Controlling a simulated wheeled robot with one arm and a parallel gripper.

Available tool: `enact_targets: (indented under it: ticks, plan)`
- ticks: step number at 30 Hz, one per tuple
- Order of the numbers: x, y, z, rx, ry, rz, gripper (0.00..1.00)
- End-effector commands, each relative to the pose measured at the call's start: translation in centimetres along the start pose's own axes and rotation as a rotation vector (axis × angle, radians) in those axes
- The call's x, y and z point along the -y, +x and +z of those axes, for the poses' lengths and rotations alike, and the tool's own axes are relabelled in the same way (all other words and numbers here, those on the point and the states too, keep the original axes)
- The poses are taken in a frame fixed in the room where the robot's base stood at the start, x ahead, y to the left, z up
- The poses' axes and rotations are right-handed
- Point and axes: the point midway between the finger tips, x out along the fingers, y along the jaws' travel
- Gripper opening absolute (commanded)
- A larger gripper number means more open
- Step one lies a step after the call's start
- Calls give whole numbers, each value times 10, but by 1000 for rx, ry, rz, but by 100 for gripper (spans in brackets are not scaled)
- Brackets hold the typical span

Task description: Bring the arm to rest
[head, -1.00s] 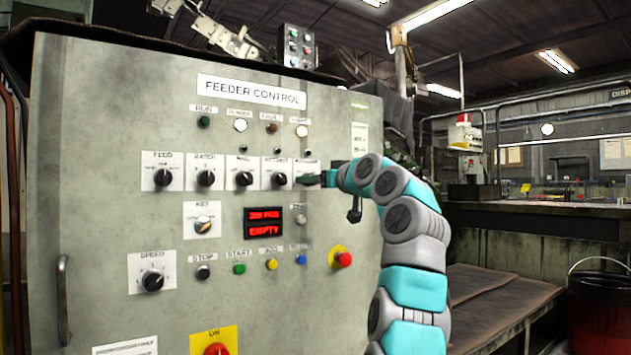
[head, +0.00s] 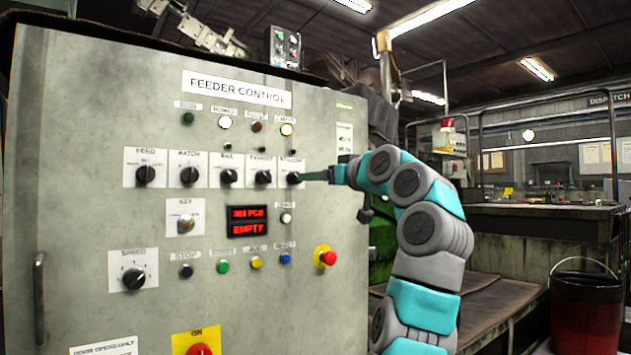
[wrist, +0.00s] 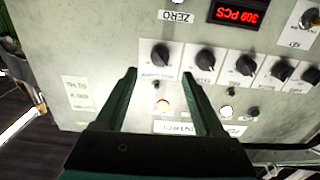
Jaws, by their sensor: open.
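My gripper (head: 312,176) is at the right end of the row of black knobs on the feeder control panel (head: 90,80). In the wrist view its two green fingers (wrist: 158,82) are apart with nothing between them. The rightmost knob (head: 292,178) sits just ahead of the fingertips; in the wrist view this knob (wrist: 161,54) lies beyond the gap, clear of both fingers. My arm (head: 420,230) reaches up from the lower right and bends over to the left towards the panel.
A red emergency button (head: 326,257) sticks out below the gripper. A workbench (head: 500,300) and a dark red bucket (head: 586,310) stand at the right. The air right of my arm looks open.

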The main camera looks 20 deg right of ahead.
Motion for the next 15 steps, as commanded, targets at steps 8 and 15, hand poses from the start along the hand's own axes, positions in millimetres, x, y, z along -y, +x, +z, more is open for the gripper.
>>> enact_targets:
  ticks: [8, 15]
  plan:
    - [0, 1, 0, 8, 13, -5, 71]
    - [8, 16, 11, 110, 143, -62, 71]
